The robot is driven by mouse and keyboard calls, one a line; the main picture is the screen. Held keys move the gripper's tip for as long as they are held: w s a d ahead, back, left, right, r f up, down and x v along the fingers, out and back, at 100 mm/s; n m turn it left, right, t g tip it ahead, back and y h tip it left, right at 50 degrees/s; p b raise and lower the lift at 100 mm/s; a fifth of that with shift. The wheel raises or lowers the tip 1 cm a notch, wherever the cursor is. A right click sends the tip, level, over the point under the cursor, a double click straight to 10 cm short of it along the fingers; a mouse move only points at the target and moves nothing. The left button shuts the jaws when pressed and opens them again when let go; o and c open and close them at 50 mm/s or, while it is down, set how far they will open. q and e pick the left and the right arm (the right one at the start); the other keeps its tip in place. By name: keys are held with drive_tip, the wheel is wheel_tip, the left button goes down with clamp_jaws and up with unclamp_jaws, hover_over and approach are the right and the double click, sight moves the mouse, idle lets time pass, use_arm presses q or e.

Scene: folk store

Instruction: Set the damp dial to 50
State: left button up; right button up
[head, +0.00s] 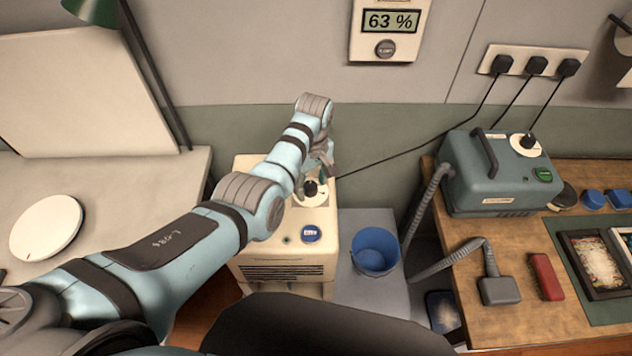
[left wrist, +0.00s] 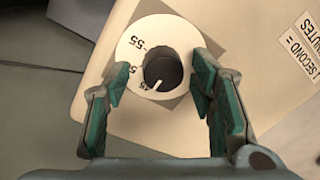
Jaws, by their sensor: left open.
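The damp dial (head: 314,193) is a white disc with a dark knob on top of the cream machine (head: 285,262). In the left wrist view, the dial (left wrist: 183,37) shows the marks 55, 50 and 45. Its dark round knob (left wrist: 165,66) has a white pointer line aimed at about 45. My left gripper (head: 322,164) is over the dial. In the left wrist view, its open green-padded fingers (left wrist: 159,78) lie on either side of the knob, apart from it. The right gripper is not in view.
A wall meter (head: 390,21) reads 63 %. A blue bucket (head: 375,251) stands right of the machine. A teal device (head: 498,178) with a hose and its own dial sits on the wooden bench at right. A white disc (head: 47,228) lies on the left counter.

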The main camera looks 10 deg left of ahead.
use_arm(q)
drive_tip(key=shift+s+r, duration=0.2)
drive_tip(key=shift+c, duration=0.7)
drive_tip(key=c, duration=1)
drive_tip(key=shift+s+m, duration=0.1)
drive_tip(key=shift+m, duration=0.3)
drive_tip(key=m+p, duration=0.1)
drive_tip(key=m, duration=0.8)
drive_tip(key=shift+d, duration=0.1)
drive_tip(key=o, duration=1.1)
